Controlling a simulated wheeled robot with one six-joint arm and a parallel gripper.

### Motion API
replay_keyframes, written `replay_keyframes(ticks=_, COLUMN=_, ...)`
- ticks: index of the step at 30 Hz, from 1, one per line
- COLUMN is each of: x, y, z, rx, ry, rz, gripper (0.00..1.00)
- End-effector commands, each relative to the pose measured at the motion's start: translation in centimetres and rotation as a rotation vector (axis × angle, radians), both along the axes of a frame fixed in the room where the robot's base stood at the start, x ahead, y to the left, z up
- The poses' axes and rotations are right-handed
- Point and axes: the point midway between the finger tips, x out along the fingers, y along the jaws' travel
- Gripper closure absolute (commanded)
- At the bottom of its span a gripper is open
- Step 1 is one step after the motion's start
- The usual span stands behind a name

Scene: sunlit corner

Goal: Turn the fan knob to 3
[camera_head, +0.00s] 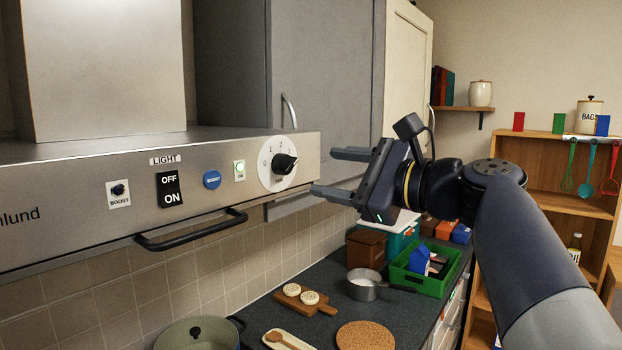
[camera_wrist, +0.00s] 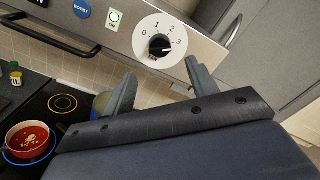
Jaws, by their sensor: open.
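The fan knob (camera_head: 285,163) is black on a round white dial (camera_head: 266,171) at the right end of the steel hood front. In the wrist view the knob (camera_wrist: 160,46) sits among the figures 0, 1, 2 and 3. Its light mark seems to point right, near the 3; I cannot tell if it is exactly on it. My gripper (camera_head: 328,172) is open and empty, to the right of the dial and facing it. In the wrist view its fingertips (camera_wrist: 161,70) are spread below the knob, apart from it.
A boost button, a light switch (camera_head: 170,189), a blue button (camera_head: 212,180) and a green-marked switch (camera_head: 240,170) share the hood front. A black rail (camera_head: 192,232) runs below. Grey cabinets (camera_head: 325,75) stand behind. A saucepan (camera_head: 363,285) and a green crate (camera_head: 427,283) are on the counter.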

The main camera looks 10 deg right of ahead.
Motion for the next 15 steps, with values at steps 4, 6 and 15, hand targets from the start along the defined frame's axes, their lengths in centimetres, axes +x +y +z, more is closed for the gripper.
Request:
replay_keyframes(ticks=4, x=-1.0, y=-1.1, z=-0.1, rx=0.0, ry=0.0, rz=-0.001, gripper=0.45)
replay_keyframes(ticks=6, x=-1.3, y=-1.4, z=-0.1, rx=-0.001, ry=0.001, rz=-0.002, gripper=0.45)
replay_keyframes(ticks=15, x=-1.6, y=-1.6, z=0.0, rx=0.0, ry=0.0, rz=0.001, gripper=0.45)
